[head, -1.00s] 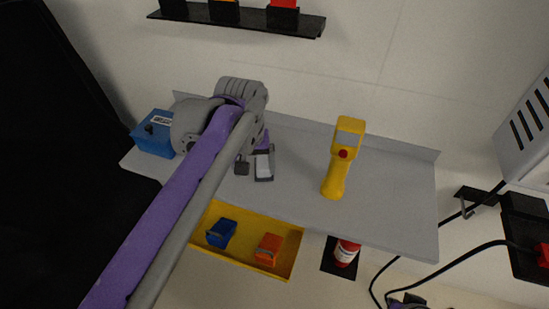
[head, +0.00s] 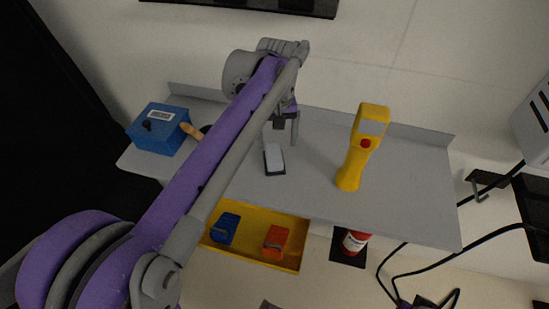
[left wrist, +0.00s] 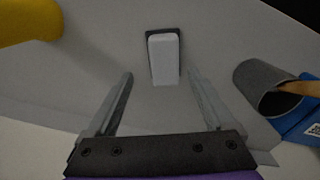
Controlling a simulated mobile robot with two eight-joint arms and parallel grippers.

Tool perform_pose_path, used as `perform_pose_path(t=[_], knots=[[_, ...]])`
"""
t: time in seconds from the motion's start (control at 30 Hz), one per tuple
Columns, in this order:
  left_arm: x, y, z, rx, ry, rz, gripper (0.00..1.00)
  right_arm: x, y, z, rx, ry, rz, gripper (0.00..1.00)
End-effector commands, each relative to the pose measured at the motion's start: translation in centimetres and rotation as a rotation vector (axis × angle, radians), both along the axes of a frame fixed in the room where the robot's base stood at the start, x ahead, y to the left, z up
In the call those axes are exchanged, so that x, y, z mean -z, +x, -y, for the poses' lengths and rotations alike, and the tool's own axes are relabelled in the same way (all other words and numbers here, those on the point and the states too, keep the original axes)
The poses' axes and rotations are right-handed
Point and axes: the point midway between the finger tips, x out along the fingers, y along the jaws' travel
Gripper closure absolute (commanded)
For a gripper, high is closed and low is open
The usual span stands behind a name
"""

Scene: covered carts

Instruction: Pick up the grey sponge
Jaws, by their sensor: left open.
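The grey sponge (head: 274,158), a pale grey block with a dark border, lies on the grey shelf (head: 320,180), left of the yellow handheld device. My left gripper (head: 287,132) is above the shelf on the sponge's back side, open and empty. In the left wrist view the sponge (left wrist: 164,58) lies ahead, lined up between the two spread fingers (left wrist: 162,78). Its near end reaches about the level of the fingertips in the picture; I cannot tell the height gap.
The yellow device (head: 361,148) stands right of the sponge. A blue box (head: 158,130) stands at the left end, beside a dark grey cup (left wrist: 268,88) with a wooden handle (head: 191,130), partly behind my arm. A yellow tray (head: 250,256) sits below the shelf front.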

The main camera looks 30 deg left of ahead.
Motion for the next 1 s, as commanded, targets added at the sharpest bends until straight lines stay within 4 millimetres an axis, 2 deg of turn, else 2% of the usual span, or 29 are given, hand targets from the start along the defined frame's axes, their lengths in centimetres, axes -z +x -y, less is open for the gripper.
perform_pose_path(t=[0.13,0.4,0.7,1.0], knots=[[1.2,-0.3,-0.1,0.0,0.0,0.0,0.12,0.2,0.0,0.0,0.0,0.0,0.0,1.0],[5.0,-0.8,-0.3,0.0,0.0,0.0,0.12,0.6,-0.1,0.0,0.0,0.0,-0.002,1.0],[5.4,-0.8,-0.3,0.001,0.001,0.001,0.12,0.6,-0.1,0.0,0.0,0.0,-0.002,1.0],[5.4,-0.8,-0.3,0.001,0.001,0.001,0.67,0.6,-0.1,0.0,0.0,0.0,-0.002,1.0]])
